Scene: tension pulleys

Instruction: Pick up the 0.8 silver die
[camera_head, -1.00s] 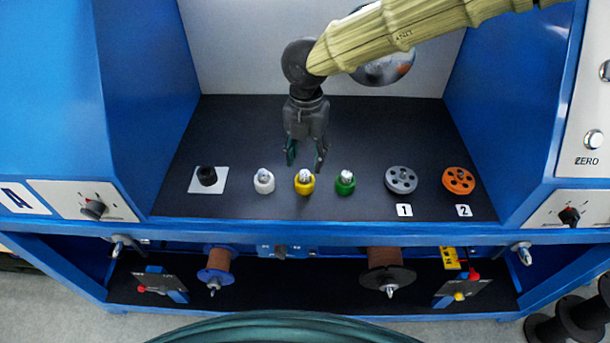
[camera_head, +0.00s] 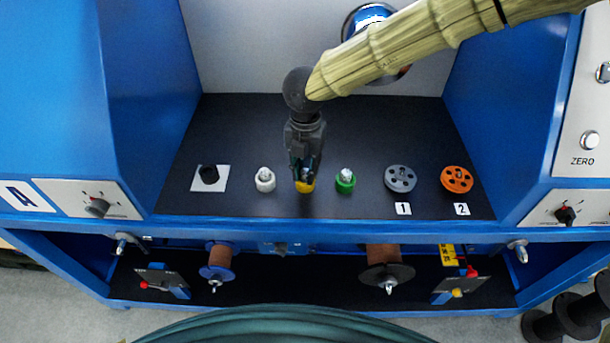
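Three small dies with silvery tops stand in a row on the black shelf: a white one (camera_head: 265,181), a yellow one (camera_head: 305,187) and a green one (camera_head: 345,182). No size marking is legible on them, so I cannot tell which is the 0.8 die. My gripper (camera_head: 306,172) points down right at the yellow die. Its fingers cover that die's silvery top, and only the yellow base shows below them. The fingers look close together with no clear gap, but whether they grip the top is hidden.
A grey pulley (camera_head: 400,178) and an orange pulley (camera_head: 457,180) lie to the right, by labels 1 and 2. Blue side walls bound the shelf, and its back area is clear.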

